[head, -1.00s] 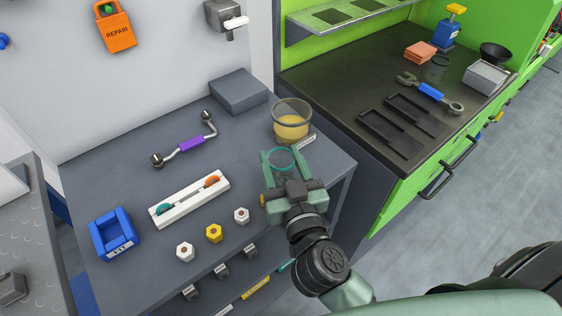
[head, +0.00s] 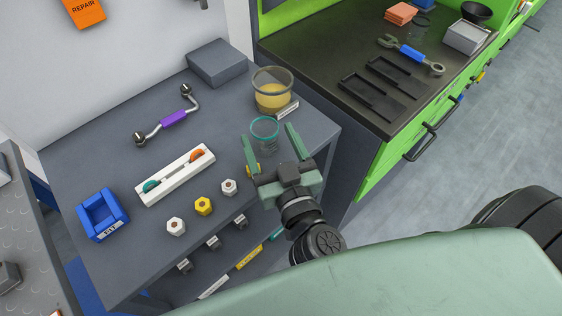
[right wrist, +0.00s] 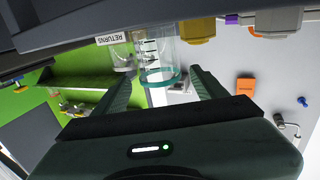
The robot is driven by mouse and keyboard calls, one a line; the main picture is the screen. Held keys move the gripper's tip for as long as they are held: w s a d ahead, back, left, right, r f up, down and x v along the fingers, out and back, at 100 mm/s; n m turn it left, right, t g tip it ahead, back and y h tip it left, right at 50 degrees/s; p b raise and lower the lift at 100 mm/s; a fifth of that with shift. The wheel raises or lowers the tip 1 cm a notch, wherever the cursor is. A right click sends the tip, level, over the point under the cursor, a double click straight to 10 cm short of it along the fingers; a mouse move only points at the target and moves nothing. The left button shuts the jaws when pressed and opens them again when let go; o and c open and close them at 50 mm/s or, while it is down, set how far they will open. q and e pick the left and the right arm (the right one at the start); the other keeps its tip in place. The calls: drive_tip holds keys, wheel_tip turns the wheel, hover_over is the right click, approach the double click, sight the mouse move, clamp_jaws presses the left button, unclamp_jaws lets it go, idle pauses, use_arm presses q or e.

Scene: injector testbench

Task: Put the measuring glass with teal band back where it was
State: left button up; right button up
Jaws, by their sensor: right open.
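The measuring glass with teal band (head: 265,134) is a small clear cylinder with a teal rim. It stands upright on the grey bench near its right corner, in front of the beaker of amber liquid. In the right wrist view the glass (right wrist: 157,62) shows upside down with dark graduation marks. My right gripper (head: 269,140) is open, its two fingers on either side of the glass with gaps visible. In the right wrist view its fingers (right wrist: 160,78) also stand apart from the glass. My left gripper is not in view.
The amber beaker (head: 272,98) stands just behind the glass, by a small label (head: 286,109) reading RETURNS in the wrist view. Hex nuts (head: 203,206), a white holder (head: 175,176), a purple-handled wrench (head: 174,119) and a blue bin (head: 102,217) lie to the left.

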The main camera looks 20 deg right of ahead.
drive_tip(key=s+b, duration=0.1)
drive_tip(key=s, duration=0.7)
drive_tip(key=shift+s+a, duration=0.2)
drive_tip(key=shift+s, duration=0.1)
